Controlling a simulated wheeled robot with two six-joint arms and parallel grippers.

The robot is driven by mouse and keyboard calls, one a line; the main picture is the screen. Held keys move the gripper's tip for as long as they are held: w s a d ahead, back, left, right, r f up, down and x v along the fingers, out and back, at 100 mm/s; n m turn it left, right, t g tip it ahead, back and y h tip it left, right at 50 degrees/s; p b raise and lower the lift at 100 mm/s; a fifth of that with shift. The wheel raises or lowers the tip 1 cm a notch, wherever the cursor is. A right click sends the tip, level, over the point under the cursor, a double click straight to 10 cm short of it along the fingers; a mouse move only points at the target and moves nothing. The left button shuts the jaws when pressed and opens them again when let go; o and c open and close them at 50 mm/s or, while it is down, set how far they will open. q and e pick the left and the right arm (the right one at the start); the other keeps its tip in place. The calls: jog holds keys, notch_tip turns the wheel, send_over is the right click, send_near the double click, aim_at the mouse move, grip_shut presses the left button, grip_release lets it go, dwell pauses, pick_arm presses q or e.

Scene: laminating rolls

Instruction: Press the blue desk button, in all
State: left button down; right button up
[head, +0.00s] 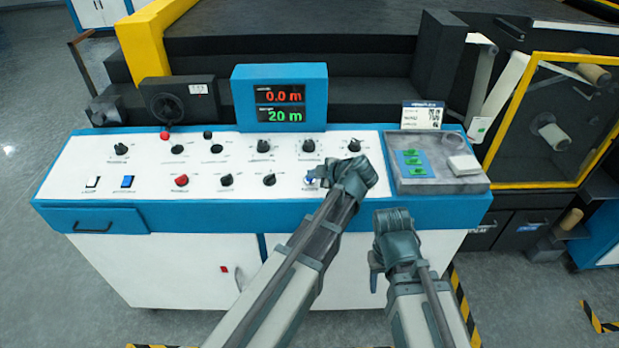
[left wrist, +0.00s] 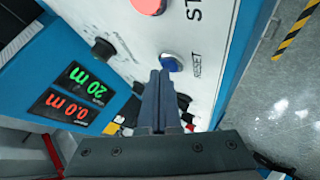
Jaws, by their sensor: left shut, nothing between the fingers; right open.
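The blue button (left wrist: 171,62) with a pale rim sits on the white panel beside the word RESET in the left wrist view. In the head view only a bit of the blue button (head: 311,181) shows beside my left gripper (head: 323,173). My left gripper is shut and empty, its fingertips (left wrist: 160,75) at the near edge of the button in the left wrist view. I cannot tell whether they touch it. My right gripper (head: 388,222) is open and empty, in front of the desk's front edge, clear of the button.
The white desk panel (head: 80,165) carries several dark knobs, a red button (head: 181,180) and a blue rocker switch (head: 127,181). The blue display (head: 280,98) reads 0.0 m and 20 m. A grey tray (head: 440,183) with green pieces stands at the right.

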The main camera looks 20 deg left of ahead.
pick_arm(q)
jog(key=shift+s+r+p, duration=0.1)
jog(key=shift+r+p, duration=0.4)
jog(key=shift+r, duration=0.15)
jog(key=r+p, duration=0.3)
jog(key=s+r+p, duration=0.1)
jog(key=r+p, duration=0.1)
jog(key=shift+d, duration=0.15)
jog(key=shift+w, duration=0.1)
dwell(0.6)
jog(key=s+d+f+m+g+h, duration=0.3)
jog(key=s+d+m, duration=0.3)
jog(key=s+m, duration=0.5)
jog(key=s+d+f+m+g+h, duration=0.3)
jog(key=s+d+f+m, duration=0.3)
jog(key=s+m, duration=0.6)
jog(key=shift+s+m+g+h, duration=0.2)
jog(key=shift+m+g+h, duration=0.2)
jog(key=shift+m+h, duration=0.45)
